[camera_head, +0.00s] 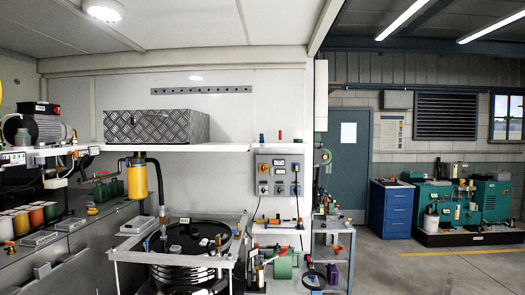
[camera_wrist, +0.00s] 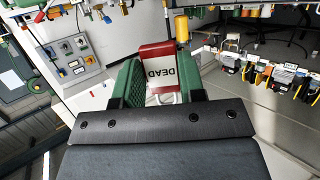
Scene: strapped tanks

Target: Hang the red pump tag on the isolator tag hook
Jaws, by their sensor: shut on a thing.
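The grey isolator panel (camera_head: 278,174), with several knobs and switches, is on the white wall in the head view. It also shows at the left of the wrist view (camera_wrist: 76,62), apart from the tag. I cannot make out the tag hook for certain. I cannot pick out my gripper in the head view.
A checker-plate box (camera_head: 157,127) sits on the white shelf. Cluttered racks (camera_head: 332,245) stand right; open floor lies beyond.

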